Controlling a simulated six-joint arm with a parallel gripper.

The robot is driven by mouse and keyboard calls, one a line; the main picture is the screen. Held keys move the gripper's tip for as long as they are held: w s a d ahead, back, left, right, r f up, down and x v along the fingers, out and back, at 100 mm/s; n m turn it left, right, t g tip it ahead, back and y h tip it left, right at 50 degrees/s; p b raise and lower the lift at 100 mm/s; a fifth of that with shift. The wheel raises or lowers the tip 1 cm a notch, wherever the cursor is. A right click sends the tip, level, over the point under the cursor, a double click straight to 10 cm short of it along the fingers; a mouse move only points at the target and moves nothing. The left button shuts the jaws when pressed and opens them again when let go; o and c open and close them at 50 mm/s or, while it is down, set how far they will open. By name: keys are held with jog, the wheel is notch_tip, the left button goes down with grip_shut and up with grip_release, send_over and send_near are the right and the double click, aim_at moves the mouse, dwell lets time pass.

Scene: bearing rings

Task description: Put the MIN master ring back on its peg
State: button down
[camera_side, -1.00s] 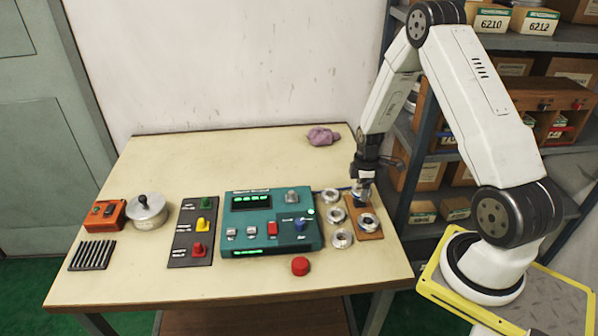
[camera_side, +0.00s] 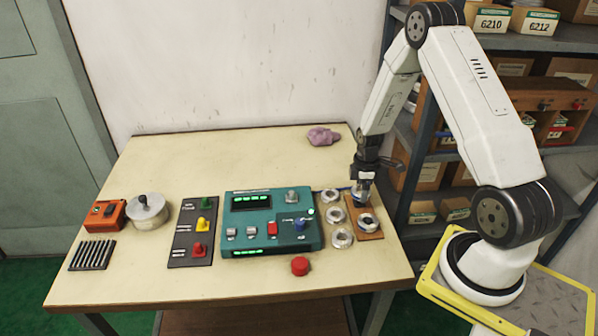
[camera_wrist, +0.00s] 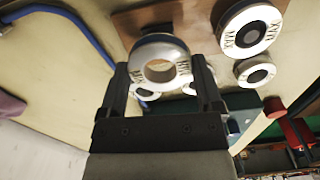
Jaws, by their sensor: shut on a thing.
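The MIN master ring (camera_wrist: 160,62) is a silver ring with a dark blue band and lettering, partly readable in the wrist view. My gripper (camera_wrist: 161,84) is shut on it, one finger on each side. In the side view my gripper (camera_side: 362,188) holds the ring at the back part of the brown wooden board (camera_side: 372,235); the board also shows in the wrist view (camera_wrist: 128,25). The MAX ring (camera_wrist: 250,32) sits on the same board, at its front in the side view (camera_side: 368,222). The MIN peg is mostly hidden by the ring and gripper; I cannot tell whether they touch.
Several loose bearing rings (camera_side: 336,214) stand in a column just left of the board. Left of them is the green gauge box (camera_side: 270,240), with a red button (camera_side: 300,266) in front. A purple cloth (camera_side: 322,136) lies at the back. A blue hose (camera_wrist: 75,35) runs near the board.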

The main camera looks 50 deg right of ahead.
jog(key=shift+f, duration=1.5)
dwell(1.7)
grip_release()
jog(key=shift+r, duration=3.75)
